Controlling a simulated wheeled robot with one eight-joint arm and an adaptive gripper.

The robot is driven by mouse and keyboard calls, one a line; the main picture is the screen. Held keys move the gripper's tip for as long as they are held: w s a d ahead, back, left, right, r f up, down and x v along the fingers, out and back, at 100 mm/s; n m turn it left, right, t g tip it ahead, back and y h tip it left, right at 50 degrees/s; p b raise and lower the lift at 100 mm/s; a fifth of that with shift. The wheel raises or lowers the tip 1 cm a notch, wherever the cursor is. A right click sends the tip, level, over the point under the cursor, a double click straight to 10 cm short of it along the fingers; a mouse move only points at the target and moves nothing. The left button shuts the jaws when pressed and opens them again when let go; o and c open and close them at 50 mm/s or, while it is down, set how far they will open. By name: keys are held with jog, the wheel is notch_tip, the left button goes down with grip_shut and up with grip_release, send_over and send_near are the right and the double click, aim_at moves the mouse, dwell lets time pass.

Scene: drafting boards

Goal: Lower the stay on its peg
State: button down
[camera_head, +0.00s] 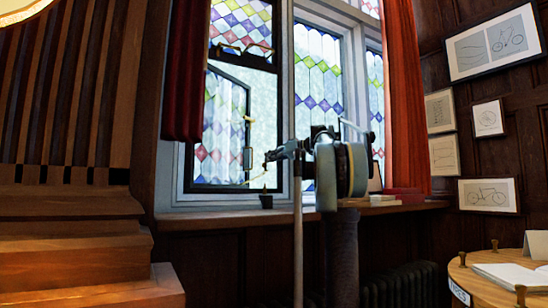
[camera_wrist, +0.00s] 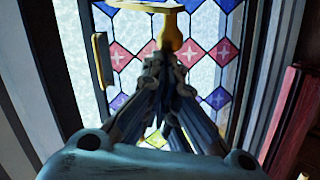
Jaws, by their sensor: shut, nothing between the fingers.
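The casement window (camera_head: 225,130) has stained-glass panes in a dark frame and stands ajar. A thin brass bar, which looks like the stay (camera_head: 256,179), shows low at its opening. In the wrist view a brass piece (camera_wrist: 171,28) with a flared end sits just beyond my fingertips; it seems part of the stay, but I cannot tell. My gripper (camera_head: 269,156) is in front of the window, above the brass bar in the picture. In the wrist view my gripper (camera_wrist: 163,62) has its fingers together and holds nothing. I cannot make out the peg or any contact.
A brass handle (camera_head: 247,132) is on the casement's edge. Curtains hang at both sides, the red one (camera_head: 405,95) at right. A round table (camera_head: 470,280) is at lower right.

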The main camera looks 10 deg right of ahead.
aim_at(266, 172)
notch_tip(266, 172, down, 7)
jog(key=s+d+t+y, duration=0.1)
jog(key=s+d, duration=0.1)
jog(key=shift+s+y, duration=0.15)
jog(key=shift+y, duration=0.25)
jog(key=shift+d, duration=0.1)
jog(key=s+d+r, duration=0.3)
jog(key=s+d, duration=0.2)
jog(key=d, duration=0.4)
jog(key=shift+s+d+r, duration=0.15)
jog(key=shift+d+r, duration=0.15)
jog(key=shift+d, duration=0.1)
